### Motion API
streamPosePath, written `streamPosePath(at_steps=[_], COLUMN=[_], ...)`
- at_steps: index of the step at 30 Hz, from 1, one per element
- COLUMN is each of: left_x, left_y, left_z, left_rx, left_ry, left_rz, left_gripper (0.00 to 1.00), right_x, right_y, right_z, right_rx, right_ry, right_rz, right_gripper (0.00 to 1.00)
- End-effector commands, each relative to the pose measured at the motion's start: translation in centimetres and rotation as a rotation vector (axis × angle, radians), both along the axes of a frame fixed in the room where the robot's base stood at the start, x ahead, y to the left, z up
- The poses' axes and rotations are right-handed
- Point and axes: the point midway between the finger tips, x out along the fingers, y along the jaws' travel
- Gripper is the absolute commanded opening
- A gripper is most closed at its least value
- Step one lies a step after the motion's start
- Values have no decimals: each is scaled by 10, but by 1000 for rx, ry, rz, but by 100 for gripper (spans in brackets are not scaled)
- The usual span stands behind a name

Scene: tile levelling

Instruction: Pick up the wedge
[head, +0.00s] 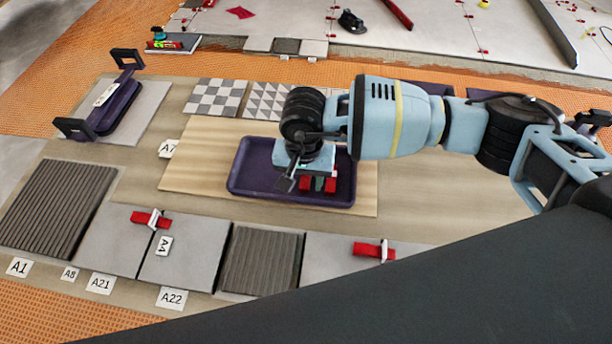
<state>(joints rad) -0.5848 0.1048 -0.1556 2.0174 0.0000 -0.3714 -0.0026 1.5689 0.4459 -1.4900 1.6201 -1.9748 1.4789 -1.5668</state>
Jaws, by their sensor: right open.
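A dark purple tray (250,165) lies on a light wooden board in the middle. Small red wedges (331,185) sit at the tray's near side, with a dark greenish piece between the red ones. My right gripper (298,178) is over the tray, open, its fingers pointing down just left of and above these pieces. The gripper partly covers them, so I cannot tell whether a finger touches one. Other red wedges lie at clips on the near tiles, one at left (146,218) and one at right (368,250). My left gripper is not in view.
Grey tiles (190,250) and ribbed dark tiles (262,260) line the near side. A purple two-handled tool (112,105) stands on a tile at left. Patterned tiles (215,97) lie behind the board. Bare board is free left of the tray.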

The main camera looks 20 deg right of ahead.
Motion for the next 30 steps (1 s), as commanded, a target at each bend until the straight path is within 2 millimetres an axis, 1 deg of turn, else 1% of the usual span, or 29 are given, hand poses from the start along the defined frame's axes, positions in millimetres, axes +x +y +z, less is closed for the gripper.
streamPosePath(at_steps=[2,7,8,18,30], left_x=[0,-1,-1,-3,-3], left_y=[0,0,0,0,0], left_z=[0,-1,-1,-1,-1], left_rx=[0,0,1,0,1], left_ry=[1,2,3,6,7], left_rz=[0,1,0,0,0], left_gripper=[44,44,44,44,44], right_x=[0,0,0,0,0], right_y=[0,0,0,0,0], right_z=[-6,-6,-6,-5,-3], right_rx=[0,0,0,1,1], right_ry=[1,0,0,0,0], right_rz=[0,1,1,1,1], right_gripper=[45,45,44,0,0])
